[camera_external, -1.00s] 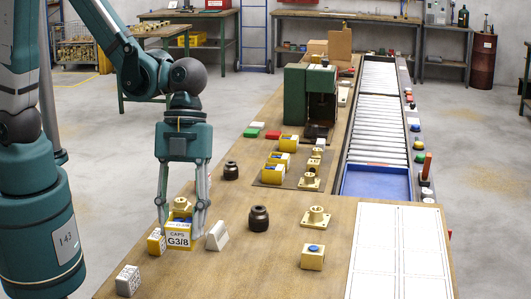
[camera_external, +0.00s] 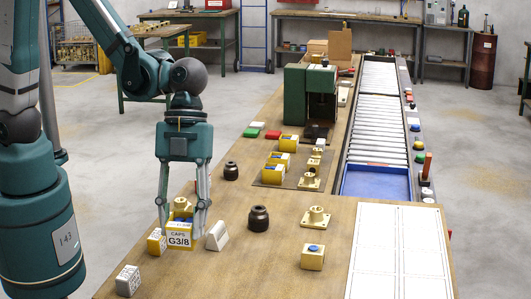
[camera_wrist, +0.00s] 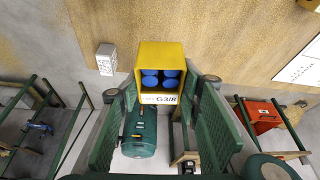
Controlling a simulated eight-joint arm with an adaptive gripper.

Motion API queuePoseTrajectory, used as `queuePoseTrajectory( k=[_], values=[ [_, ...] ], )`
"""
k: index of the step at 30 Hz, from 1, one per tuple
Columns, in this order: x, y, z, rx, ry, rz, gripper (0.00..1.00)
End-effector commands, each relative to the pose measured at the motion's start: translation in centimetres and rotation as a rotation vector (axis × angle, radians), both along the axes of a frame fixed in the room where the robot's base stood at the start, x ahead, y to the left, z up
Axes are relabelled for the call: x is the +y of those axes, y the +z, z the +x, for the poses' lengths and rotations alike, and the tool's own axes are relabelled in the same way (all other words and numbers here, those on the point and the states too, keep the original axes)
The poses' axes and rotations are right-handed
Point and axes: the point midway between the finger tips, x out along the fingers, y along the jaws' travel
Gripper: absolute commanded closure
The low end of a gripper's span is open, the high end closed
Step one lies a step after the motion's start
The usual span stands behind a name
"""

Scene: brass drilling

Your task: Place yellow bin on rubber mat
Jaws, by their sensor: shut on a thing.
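The yellow bin (camera_external: 180,247) has a white label reading CAPS G3/8 and stands at the near left of the wooden bench. In the wrist view the bin (camera_wrist: 161,53) holds several blue round caps. My gripper (camera_external: 182,222) points down with its fingers on either side of the bin, shut on it. The bin appears to be at bench level; I cannot tell whether it is lifted. The dark rubber mat (camera_external: 297,172) lies farther back, with yellow bins and brass flanged parts on it.
A yellow-and-white block (camera_external: 157,242) and a pale wedge (camera_external: 216,236) stand close beside the bin. A green machine (camera_external: 296,95) is behind the mat.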

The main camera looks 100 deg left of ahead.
Motion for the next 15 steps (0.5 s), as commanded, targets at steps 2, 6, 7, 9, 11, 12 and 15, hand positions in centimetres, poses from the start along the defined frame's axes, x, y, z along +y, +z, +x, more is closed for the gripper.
queuePoseTrajectory(
  k=[2, 6, 7, 9, 11, 12, 15],
  values=[
    [0.3, 0.0, 0.3, 0.000, 0.007, 0.000, 0.78],
    [1.4, 0.0, 1.3, -0.001, 0.033, 0.000, 0.78],
    [1.7, 0.0, 1.6, 0.000, 0.041, 0.001, 0.78],
    [2.6, 0.0, 2.5, 0.000, 0.062, 0.001, 0.78],
    [3.6, 0.0, 3.4, 0.000, 0.086, 0.001, 0.78],
    [4.3, -0.1, 4.0, 0.000, 0.102, 0.001, 0.78],
    [6.4, -0.1, 5.6, 0.000, 0.146, 0.002, 0.78]
  ],
)
